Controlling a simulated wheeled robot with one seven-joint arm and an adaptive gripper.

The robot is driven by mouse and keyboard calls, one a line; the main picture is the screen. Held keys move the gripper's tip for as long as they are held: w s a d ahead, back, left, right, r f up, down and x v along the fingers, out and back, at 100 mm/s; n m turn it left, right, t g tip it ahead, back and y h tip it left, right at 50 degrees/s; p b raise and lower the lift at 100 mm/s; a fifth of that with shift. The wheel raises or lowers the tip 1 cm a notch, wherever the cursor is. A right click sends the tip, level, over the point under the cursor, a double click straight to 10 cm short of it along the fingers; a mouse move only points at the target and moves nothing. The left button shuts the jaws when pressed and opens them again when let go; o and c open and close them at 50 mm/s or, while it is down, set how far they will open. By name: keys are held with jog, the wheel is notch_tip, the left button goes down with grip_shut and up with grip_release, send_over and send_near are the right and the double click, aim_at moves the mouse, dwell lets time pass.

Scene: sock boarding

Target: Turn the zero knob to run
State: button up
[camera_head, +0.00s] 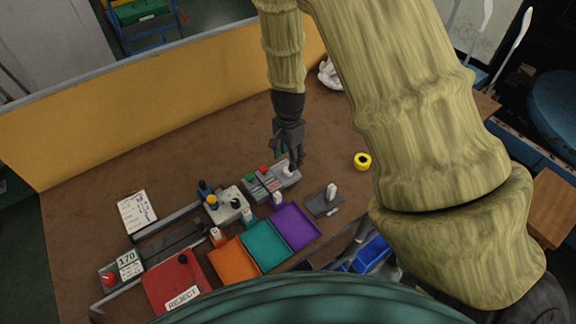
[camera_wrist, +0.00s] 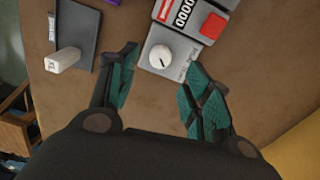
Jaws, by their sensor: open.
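The zero knob (camera_wrist: 160,56) is a round white dial with a dark pointer mark on a grey control box (camera_wrist: 187,66). The box also carries a red button (camera_wrist: 212,25) and a black counter with white digits. My gripper (camera_wrist: 158,86) is open, with its teal finger pads on either side of the knob end of the box and apart from the knob. In the head view my gripper (camera_head: 287,158) hangs over the right end of the box (camera_head: 262,186), pointing down. The knob (camera_head: 288,172) shows as a pale spot just below the fingers. The lettering beside it is too small to read.
A dark pad with a white upright marker (camera_head: 331,191) stands right of the box. Purple (camera_head: 295,226), teal, orange and red trays lie in front. A yellow tape roll (camera_head: 362,161) lies to the right. The table behind the box is clear up to the yellow panel (camera_head: 150,105).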

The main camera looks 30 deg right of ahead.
jog(key=shift+f+p, duration=0.55)
jog(key=shift+f, duration=2.25)
jog(key=c, duration=1)
